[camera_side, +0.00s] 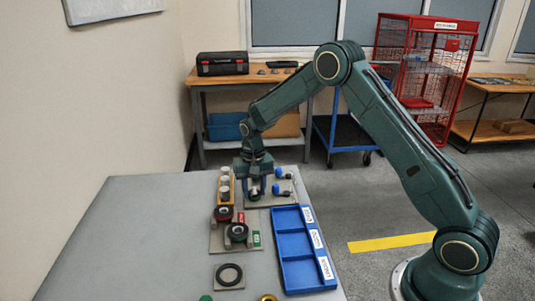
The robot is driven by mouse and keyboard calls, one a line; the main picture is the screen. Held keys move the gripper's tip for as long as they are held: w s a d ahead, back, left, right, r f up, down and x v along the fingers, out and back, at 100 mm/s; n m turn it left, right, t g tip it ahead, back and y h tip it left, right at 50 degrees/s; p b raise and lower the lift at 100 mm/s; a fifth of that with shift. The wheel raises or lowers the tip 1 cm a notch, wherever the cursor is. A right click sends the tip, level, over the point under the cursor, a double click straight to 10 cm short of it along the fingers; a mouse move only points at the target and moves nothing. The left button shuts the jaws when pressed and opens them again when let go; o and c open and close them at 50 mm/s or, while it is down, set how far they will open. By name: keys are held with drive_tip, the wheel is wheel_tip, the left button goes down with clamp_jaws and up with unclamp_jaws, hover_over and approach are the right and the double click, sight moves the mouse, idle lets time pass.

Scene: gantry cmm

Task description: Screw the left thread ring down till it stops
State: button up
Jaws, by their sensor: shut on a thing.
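My gripper (254,190) points down over a grey plate (284,201) at the back of the bench. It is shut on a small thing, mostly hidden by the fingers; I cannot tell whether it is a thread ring. Two blue-ended parts (283,173) lie on the plate just right of the gripper. Nearer, a dark ring-shaped part (223,213) sits by a red label, and another dark ring-shaped part (237,231) sits by a green label. The threads and any gap under the rings are too small to see.
A yellow holder (233,200) with several pale-topped cylinders stands close left of my gripper. A blue compartment tray (277,247) lies at the right bench edge. A flat black ring (229,275) on a square plate is in front. The bench's left side (130,245) is clear.

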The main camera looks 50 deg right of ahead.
drive_tip(key=shift+w+r+m, duration=0.15)
drive_tip(key=shift+r+m, duration=0.1)
drive_tip(key=shift+m, duration=0.35)
drive_tip(key=o, duration=0.9)
drive_tip(key=shift+o, duration=0.4)
drive_tip(key=shift+f, duration=0.1)
wheel_tip(320, 180, up, 14)
